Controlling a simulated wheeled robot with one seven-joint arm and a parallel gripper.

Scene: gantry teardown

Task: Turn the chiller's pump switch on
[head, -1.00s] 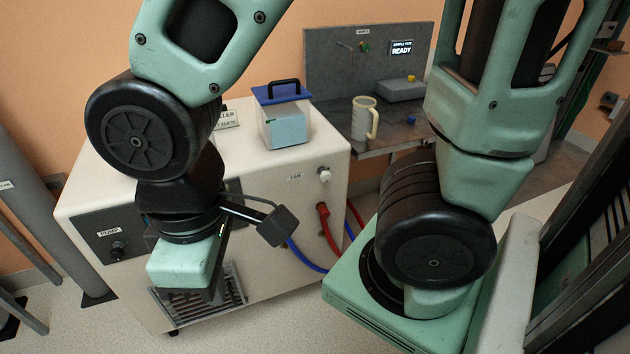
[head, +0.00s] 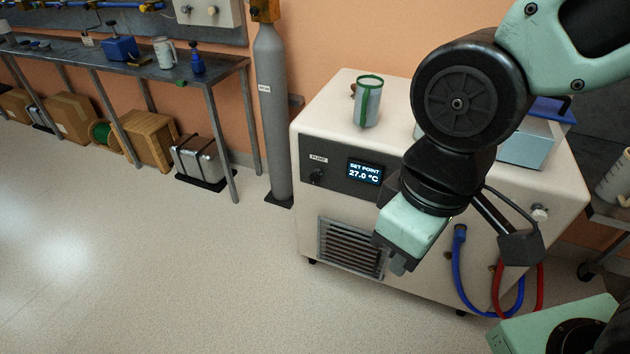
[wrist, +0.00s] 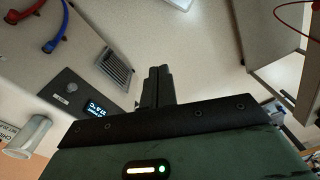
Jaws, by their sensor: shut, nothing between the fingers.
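The chiller (head: 470,255) is a cream-white box with a dark front panel. Its pump switch (head: 316,176) is a small black knob under a PUMP label, left of a display (head: 364,172) reading SET POINT 27.0 °C. The wrist view also shows the pump knob (wrist: 72,88) and the lit display (wrist: 96,107). My gripper (head: 398,266) hangs in front of the chiller, right of and below the knob, apart from it. In the wrist view its two fingers (wrist: 158,72) are together with nothing between them. Which way the knob is turned is too small to tell.
A vent grille (head: 350,248) is below the panel. Blue (head: 458,270) and red (head: 500,290) hoses hang at the right. A grey cylinder (head: 270,110) stands left of the chiller. A green-banded cup (head: 368,102) sits on top. The floor at front left is clear.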

